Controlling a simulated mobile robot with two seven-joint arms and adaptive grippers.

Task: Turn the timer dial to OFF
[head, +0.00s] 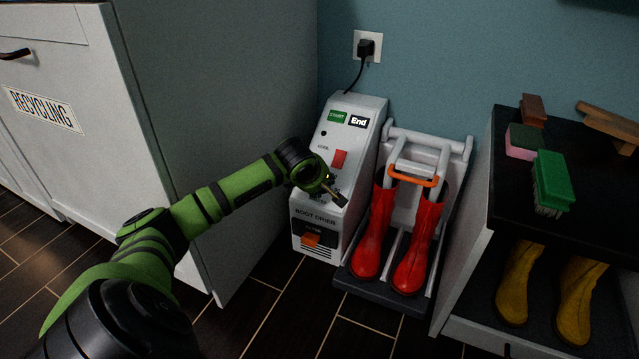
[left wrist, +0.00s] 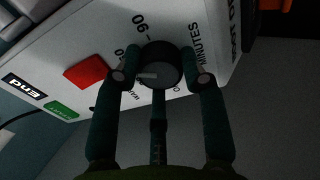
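The timer dial (left wrist: 160,66) is a dark round knob with a pale pointer mark on the boot dryer's (head: 357,120) light front panel. In the left wrist view its pointer lies toward the left of the picture, and printed numbers and "MINUTES" stand around it, partly covered by fingers. My left gripper (left wrist: 160,58) has a fingertip close against each side of the dial and appears shut on it. A further finger is below it in the picture. In the head view my left gripper (head: 333,190) hides the dial. My right gripper is in neither view.
A red switch (head: 339,159), "START" and "End" labels and an orange filter part (head: 311,240) are on the dryer. Red boots (head: 372,235) stand on its rack to the right. A grey cabinet (head: 220,130) is close on the left; a dark-topped bench (head: 505,200) is right.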

